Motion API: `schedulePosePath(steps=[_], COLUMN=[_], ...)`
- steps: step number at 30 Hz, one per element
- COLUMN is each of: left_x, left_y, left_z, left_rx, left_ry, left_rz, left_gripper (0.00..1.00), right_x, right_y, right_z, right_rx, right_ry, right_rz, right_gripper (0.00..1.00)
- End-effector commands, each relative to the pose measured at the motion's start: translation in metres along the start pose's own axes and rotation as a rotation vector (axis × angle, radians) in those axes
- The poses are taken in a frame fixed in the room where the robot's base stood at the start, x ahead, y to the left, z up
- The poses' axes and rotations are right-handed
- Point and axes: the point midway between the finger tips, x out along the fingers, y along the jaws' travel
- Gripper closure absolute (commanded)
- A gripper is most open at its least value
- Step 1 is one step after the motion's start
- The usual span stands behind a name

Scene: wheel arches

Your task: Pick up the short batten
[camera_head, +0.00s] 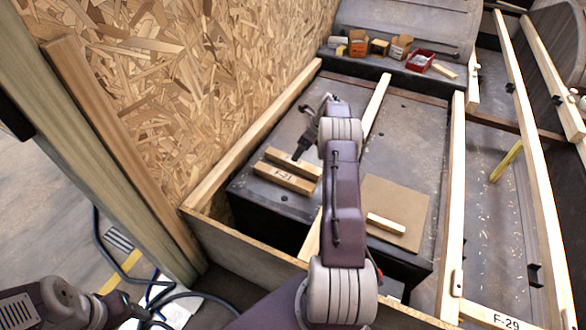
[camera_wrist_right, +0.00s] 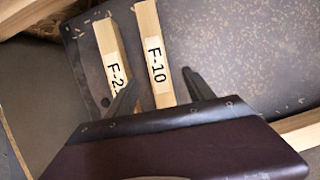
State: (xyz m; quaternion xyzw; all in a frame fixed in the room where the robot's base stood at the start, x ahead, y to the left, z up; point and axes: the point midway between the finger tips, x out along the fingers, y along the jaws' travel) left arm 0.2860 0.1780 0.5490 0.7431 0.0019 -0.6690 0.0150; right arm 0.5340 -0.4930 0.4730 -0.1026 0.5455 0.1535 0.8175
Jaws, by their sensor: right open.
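Two short light-wood battens lie side by side on a dark box top. The nearer one is the F-21 batten (camera_head: 285,178), its label partly hidden in the right wrist view (camera_wrist_right: 107,50). The one beyond it (camera_head: 293,163) reads F-10 in the right wrist view (camera_wrist_right: 155,55). A smaller unlabelled wood piece (camera_head: 386,224) lies on a brown square board. My right gripper (camera_wrist_right: 162,85) is open above the battens, with the F-10 batten between its fingers in view; contact cannot be told.
The dark box top (camera_head: 275,205) sits inside a wooden frame beside a chipboard wall (camera_head: 200,90). The brown board (camera_head: 400,200) is to the right. Long battens (camera_head: 455,200) run along the right. Small boxes (camera_head: 358,43) and a red tray (camera_head: 420,61) stand at the back.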

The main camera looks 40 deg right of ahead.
Motion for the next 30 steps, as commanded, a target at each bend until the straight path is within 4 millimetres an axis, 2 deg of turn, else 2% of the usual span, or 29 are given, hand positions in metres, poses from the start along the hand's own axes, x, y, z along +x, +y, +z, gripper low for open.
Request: schedulePosePath(steps=[1, 3, 9, 13, 16, 19, 25, 26, 30], left_x=[0.010, 0.020, 0.028, 0.055, 0.065, 0.068, 0.065, 0.065, 0.065], left_y=[0.000, 0.000, -0.001, -0.001, -0.001, -0.001, -0.001, -0.001, -0.001], left_z=[0.001, 0.002, 0.003, 0.006, 0.007, 0.007, 0.007, 0.007, 0.007], left_rx=[0.000, 0.000, 0.000, 0.000, 0.000, 0.000, 0.000, 0.000, 0.000], left_ry=[0.000, 0.000, -0.001, -0.001, -0.001, -0.001, -0.001, -0.001, -0.001], left_rz=[0.000, 0.000, 0.000, 0.000, 0.000, 0.000, 0.000, 0.000, 0.000], left_gripper=[0.39, 0.39, 0.39, 0.39, 0.39, 0.39, 0.39, 0.39, 0.39], right_x=[0.013, 0.027, 0.039, 0.067, 0.081, 0.087, 0.085, 0.085, 0.085], right_y=[0.001, 0.001, 0.001, 0.004, 0.004, 0.004, 0.004, 0.004, 0.004], right_z=[-0.002, -0.003, 0.000, 0.000, 0.001, 0.003, 0.004, 0.004, 0.004], right_rx=[-0.001, -0.003, -0.002, -0.005, -0.004, -0.003, -0.003, -0.003, -0.003], right_ry=[0.001, 0.001, 0.000, 0.001, 0.001, 0.001, 0.001, 0.001, 0.001], right_rz=[0.002, 0.002, 0.000, 0.001, 0.001, 0.001, 0.001, 0.001, 0.001], right_gripper=[0.38, 0.38, 0.38, 0.38, 0.38, 0.38, 0.38, 0.41, 0.80])
